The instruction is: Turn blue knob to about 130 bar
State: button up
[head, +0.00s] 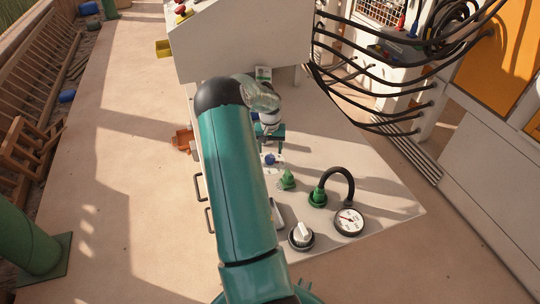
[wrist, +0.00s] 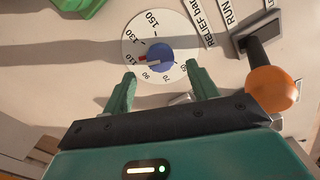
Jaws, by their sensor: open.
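The blue knob (wrist: 160,56) sits at the centre of a round white dial (wrist: 175,28) on the panel in the wrist view. Its red pointer points left, at about the 110 mark. The 130 and 150 marks lie further up around the dial. In the head view the knob (head: 269,160) shows small, just below my gripper (head: 270,134). In the wrist view my gripper (wrist: 160,72) is open and empty. Its two green fingers straddle the lower part of the dial, and the knob shows between and slightly beyond their tips, with visible gaps on both sides.
A lever with an orange ball (wrist: 270,90) stands close to the right finger, by a RUN label. A green fitting (head: 287,180), a hose loop, a pressure gauge (head: 349,221) and a white knob (head: 301,234) stand on the bench nearer me. A grey cabinet (head: 240,40) rises behind.

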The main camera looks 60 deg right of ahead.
aim_at(270, 157)
notch_tip(270, 157, down, 4)
jog(key=shift+f, duration=0.15)
jog(key=c, duration=1)
jog(key=shift+m, duration=0.3)
jog(key=m, duration=0.3)
jog(key=shift+m, duration=2.5)
